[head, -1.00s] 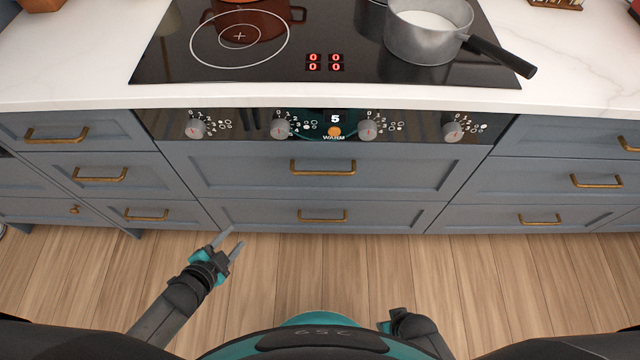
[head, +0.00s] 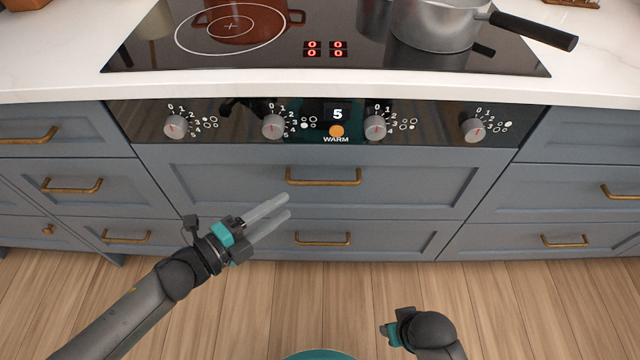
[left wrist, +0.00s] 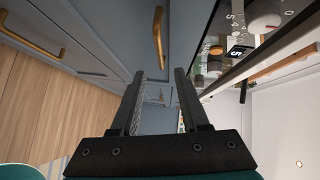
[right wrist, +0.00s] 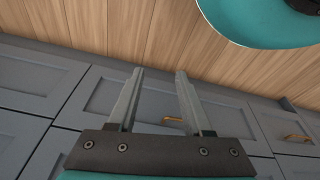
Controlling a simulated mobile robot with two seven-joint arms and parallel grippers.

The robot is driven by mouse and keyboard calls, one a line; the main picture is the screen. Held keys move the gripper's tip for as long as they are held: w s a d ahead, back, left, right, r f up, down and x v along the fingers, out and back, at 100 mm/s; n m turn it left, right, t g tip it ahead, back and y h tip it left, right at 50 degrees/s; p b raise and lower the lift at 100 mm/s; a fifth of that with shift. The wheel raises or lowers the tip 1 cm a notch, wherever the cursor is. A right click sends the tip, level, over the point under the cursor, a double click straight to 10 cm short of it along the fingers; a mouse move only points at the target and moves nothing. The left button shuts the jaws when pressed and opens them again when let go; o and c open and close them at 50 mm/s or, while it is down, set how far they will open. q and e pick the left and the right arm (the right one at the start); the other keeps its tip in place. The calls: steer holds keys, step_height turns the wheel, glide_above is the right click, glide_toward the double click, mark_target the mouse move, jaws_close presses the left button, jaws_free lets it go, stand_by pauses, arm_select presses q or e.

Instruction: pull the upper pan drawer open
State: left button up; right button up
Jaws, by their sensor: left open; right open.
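The upper pan drawer (head: 230,180) is a wide blue-grey front below the oven control panel, and it is shut. Its brass bar handle (head: 323,182) is at its upper middle. In the left wrist view the likely same handle (left wrist: 158,38) is ahead, above the fingertips. My left gripper (head: 282,206) is open and empty, in front of the drawer, with fingertips left of and a little below the handle, not touching it. My right gripper shows in the right wrist view (right wrist: 160,78), open and empty; in the head view its fingers are hardly visible.
The lower pan drawer with a brass handle (head: 322,239) is below. The control panel (head: 225,122) with several knobs is above. A steel pot (head: 435,25) stands on the hob (head: 340,60), its handle jutting over the counter. Wooden floor (head: 270,310) is free in front.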

mark_target(320, 182)
arm_select(q)
steer(key=shift+b+x, duration=1.4)
steer(key=shift+x, duration=4.35)
arm_select(e)
step_height(320, 182, up, 6)
steer(key=w+t, duration=0.1)
steer(key=w, duration=0.1)
steer(key=shift+w+a, duration=0.2)
steer(key=shift+w, duration=0.1)
arm_select(q)
jaws_close()
